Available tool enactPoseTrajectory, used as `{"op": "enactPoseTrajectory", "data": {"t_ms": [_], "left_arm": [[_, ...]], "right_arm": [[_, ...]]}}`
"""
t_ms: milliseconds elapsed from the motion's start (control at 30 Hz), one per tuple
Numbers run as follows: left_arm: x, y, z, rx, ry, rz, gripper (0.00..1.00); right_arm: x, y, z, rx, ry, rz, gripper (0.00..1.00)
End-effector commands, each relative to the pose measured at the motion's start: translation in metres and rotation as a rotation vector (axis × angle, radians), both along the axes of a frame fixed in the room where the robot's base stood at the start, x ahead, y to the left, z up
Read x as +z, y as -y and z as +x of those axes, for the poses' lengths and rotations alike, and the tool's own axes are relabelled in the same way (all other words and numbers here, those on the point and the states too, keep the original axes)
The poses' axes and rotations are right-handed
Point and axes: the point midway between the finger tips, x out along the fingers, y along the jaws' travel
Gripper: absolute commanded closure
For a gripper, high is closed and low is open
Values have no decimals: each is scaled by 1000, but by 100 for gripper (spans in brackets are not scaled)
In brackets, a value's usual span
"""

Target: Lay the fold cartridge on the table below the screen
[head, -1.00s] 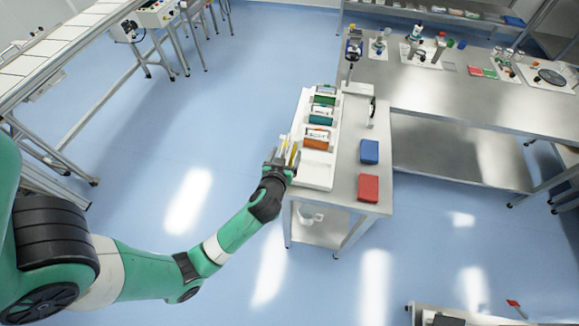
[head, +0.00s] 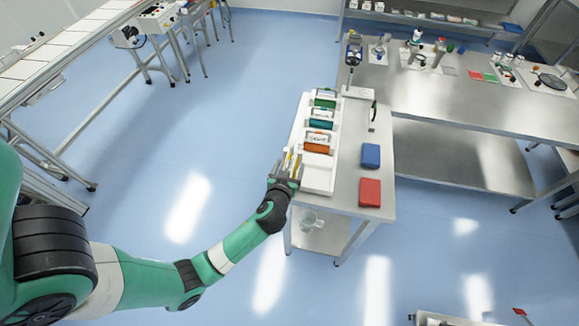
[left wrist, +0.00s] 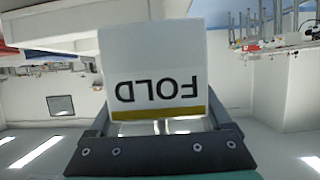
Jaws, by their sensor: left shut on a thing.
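My left gripper (head: 287,167) is at the near left corner of the white tray on the steel table (head: 345,205). It is shut on the fold cartridge (left wrist: 152,65), a white block with a yellow stripe. In the left wrist view the word FOLD reads upside down on it. In the head view only a thin white and yellow part of the cartridge (head: 292,160) shows above the fingers. Beyond it, other cartridges stand in the white tray (head: 318,178): an orange one (head: 317,143), a teal one (head: 321,118) and a green one (head: 325,98). My right gripper is out of view.
A blue block (head: 370,156) and a red block (head: 370,192) lie right of the tray. A small dark upright device (head: 373,115) stands behind them. A long steel bench (head: 460,100) adjoins at the back right. Open floor lies left of the table.

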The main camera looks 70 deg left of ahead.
Motion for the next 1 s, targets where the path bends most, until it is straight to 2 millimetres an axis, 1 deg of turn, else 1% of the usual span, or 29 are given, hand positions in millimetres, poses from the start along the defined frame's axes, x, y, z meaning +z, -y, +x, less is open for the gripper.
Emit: {"op": "enactPoseTrajectory", "data": {"t_ms": [167, 267, 300, 367, 400, 633, 733, 800, 867, 933, 1000], "left_arm": [[-5, 0, 1, -1, 3, 2, 100], [-4, 0, 1, -1, 3, 2, 100], [-5, 0, 0, 0, 0, 0, 14], [-5, 0, 0, 0, 0, 0, 3], [-5, 0, 0, 0, 0, 0, 0], [-4, 0, 0, 0, 0, 0, 0], [4, 0, 0, 0, 0, 0, 0], [14, 0, 0, 0, 0, 0, 0], [14, 10, -6, -4, -2, -1, 0], [21, 24, -16, -6, -2, 0, 0], [35, 34, -23, -5, -8, -2, 0]], "right_arm": [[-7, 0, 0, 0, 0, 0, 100], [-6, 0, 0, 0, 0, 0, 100], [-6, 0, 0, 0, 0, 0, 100], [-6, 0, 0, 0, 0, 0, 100], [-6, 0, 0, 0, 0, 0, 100], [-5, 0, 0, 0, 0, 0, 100], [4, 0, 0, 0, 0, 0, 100], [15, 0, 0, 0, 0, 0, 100], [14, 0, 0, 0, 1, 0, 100], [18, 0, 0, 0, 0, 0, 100], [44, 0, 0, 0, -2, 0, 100]]}}
